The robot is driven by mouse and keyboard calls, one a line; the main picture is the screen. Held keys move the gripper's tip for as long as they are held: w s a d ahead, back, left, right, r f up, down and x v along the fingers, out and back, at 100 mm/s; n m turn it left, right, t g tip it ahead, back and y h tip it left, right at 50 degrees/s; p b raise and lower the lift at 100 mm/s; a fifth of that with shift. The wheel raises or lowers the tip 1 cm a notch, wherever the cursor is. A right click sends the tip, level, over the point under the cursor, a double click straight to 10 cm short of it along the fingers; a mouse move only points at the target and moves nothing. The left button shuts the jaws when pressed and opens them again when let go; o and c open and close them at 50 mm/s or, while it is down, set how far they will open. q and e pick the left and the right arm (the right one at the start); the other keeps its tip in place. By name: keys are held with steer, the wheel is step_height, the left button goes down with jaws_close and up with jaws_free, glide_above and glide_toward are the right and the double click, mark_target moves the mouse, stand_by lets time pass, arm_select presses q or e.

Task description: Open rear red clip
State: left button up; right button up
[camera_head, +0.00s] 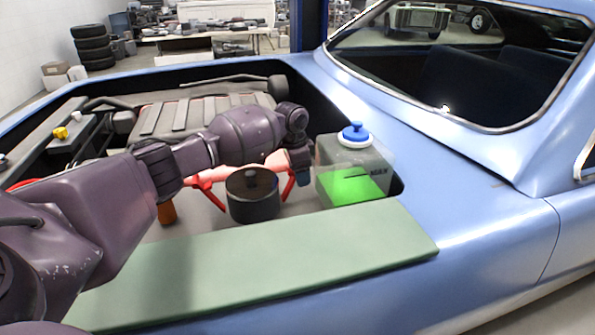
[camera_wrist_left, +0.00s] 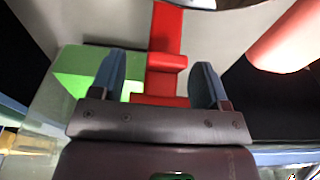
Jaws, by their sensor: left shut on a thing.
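My left gripper (camera_head: 300,172) reaches over the engine bay and points down beside a black round canister (camera_head: 253,198). In the left wrist view, a red clip (camera_wrist_left: 166,60) lies between the two blue-grey fingertips, and my left gripper (camera_wrist_left: 158,85) is shut on it. In the head view this red clip (camera_head: 289,187) shows partly at the canister's right side, its upper part hidden by the gripper. A second red clip (camera_head: 207,187) sits on the canister's left side. A pale red cylinder (camera_head: 228,172) lies behind the canister, partly covered by my arm. My right gripper is not in view.
A clear tank (camera_head: 380,165) with green liquid and a blue cap (camera_head: 354,133) stands close right of the gripper. A green mat (camera_head: 270,262) covers the near fender. An orange handle (camera_head: 167,212) and a yellow cap (camera_head: 60,133) are further left in the bay.

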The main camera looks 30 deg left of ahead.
arm_select(q)
steer(key=shift+d+f, duration=0.15)
steer(key=o, duration=1.1)
steer(key=shift+r, duration=0.25)
steer(key=r, duration=0.3)
steer(key=r+p, duration=0.1)
steer(key=r, duration=0.2)
steer(key=s+a+r+p, duration=0.1)
steer(key=r, duration=0.2)
steer(key=shift+r, duration=0.6)
